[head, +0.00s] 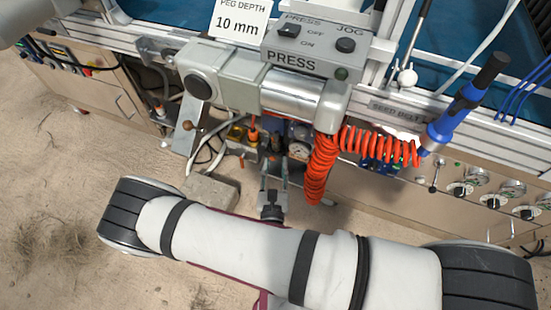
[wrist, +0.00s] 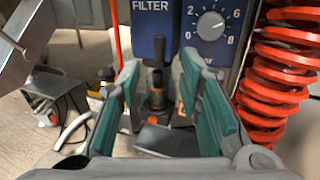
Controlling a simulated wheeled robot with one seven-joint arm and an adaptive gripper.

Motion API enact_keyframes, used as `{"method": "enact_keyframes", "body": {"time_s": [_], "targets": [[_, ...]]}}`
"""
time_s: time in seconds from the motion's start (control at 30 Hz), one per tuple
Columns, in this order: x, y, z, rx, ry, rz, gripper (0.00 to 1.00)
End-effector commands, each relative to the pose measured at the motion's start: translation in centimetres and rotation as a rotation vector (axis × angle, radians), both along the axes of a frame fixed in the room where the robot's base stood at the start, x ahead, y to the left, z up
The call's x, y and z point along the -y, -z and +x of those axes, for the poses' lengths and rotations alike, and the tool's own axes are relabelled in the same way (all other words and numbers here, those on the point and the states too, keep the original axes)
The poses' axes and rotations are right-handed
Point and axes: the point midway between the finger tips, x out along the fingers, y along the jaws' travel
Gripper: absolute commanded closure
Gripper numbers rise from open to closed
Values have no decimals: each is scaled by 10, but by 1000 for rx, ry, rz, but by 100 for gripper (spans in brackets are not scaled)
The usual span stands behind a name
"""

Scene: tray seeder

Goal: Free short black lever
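A short black lever (wrist: 159,50) stands upright in the wrist view, in front of the blue box marked FILTER (wrist: 174,22). Its lower end meets a dark round fitting with an orange-brown part (wrist: 157,95). My gripper (wrist: 161,66) is open, with one teal-padded finger to the left of the lever and one to the right. Clear gaps show on both sides, and nothing is held. In the head view my gripper (head: 274,172) points at the parts under the press, where I cannot make out the lever clearly.
A coiled orange hose (wrist: 278,70) hangs close to the right of my gripper. A dial (wrist: 210,26) is on the box's right. The press cylinder (head: 290,94) is above. A metal plate with a brown knob (head: 187,126) and a grey block (head: 211,190) are to the left.

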Motion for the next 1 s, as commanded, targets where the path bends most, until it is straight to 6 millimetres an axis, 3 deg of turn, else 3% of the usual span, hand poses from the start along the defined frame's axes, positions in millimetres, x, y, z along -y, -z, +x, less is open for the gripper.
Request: {"method": "enact_keyframes", "body": {"time_s": [0.23, 0.4, 0.67, 0.8, 1.0], "targets": [[0, 0, -1, 0, 0, -1, 67], [-9, 0, 5, 39, 29, -1, 100], [-65, -5, 20, 197, 387, -6, 100], [-94, 1, 10, 139, 608, -1, 100], [-120, 9, -4, 19, 765, 4, 100]]}}
